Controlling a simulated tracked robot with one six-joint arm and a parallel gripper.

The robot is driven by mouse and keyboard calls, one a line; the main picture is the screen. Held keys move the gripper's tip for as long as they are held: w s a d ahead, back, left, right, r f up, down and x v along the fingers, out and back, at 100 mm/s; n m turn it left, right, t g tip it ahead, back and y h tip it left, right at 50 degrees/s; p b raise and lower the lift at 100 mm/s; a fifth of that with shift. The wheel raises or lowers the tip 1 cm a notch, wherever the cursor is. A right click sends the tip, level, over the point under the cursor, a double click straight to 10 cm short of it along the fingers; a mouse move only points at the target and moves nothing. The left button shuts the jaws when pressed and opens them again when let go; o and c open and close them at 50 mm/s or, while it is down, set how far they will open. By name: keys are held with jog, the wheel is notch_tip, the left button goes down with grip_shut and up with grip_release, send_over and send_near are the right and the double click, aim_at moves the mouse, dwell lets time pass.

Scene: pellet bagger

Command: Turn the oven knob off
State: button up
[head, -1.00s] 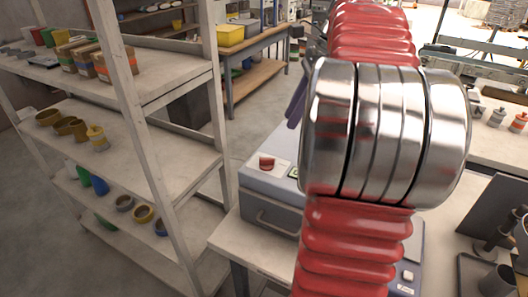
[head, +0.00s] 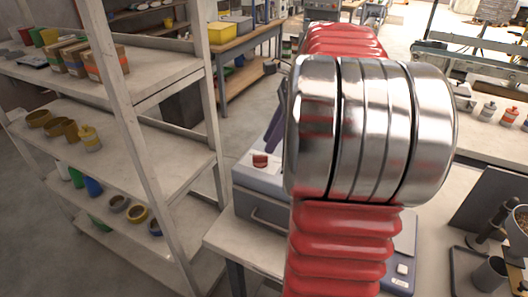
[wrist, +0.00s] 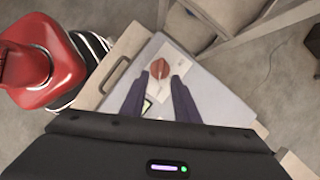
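The oven (head: 262,212) is a grey box with a drawer-like handle, standing on a pale bench behind my arm. Its red knob (head: 260,160) sits on a white panel on the top. In the wrist view the red knob (wrist: 159,69) lies just beyond the fingertips, roughly centred between them. My gripper (wrist: 158,83) is open and empty, its two purple fingers apart. A small greenish display (wrist: 147,106) shows between the fingers. In the head view my arm hides most of the gripper and part of the oven. I cannot tell the knob's exact setting.
A tall pale shelf rack (head: 150,190) with cups, tape rolls and boxes stands close on the left. The pale bench (head: 235,240) has some bare surface at its front left. Dark stands and a metal cup (head: 490,274) are at the right.

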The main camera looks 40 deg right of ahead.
aim_at(262, 156)
jog(key=shift+x, duration=2.5)
jog(key=shift+c, duration=0.4)
grip_shut()
jog(key=shift+a, duration=0.2)
jog(key=shift+d, duration=0.15)
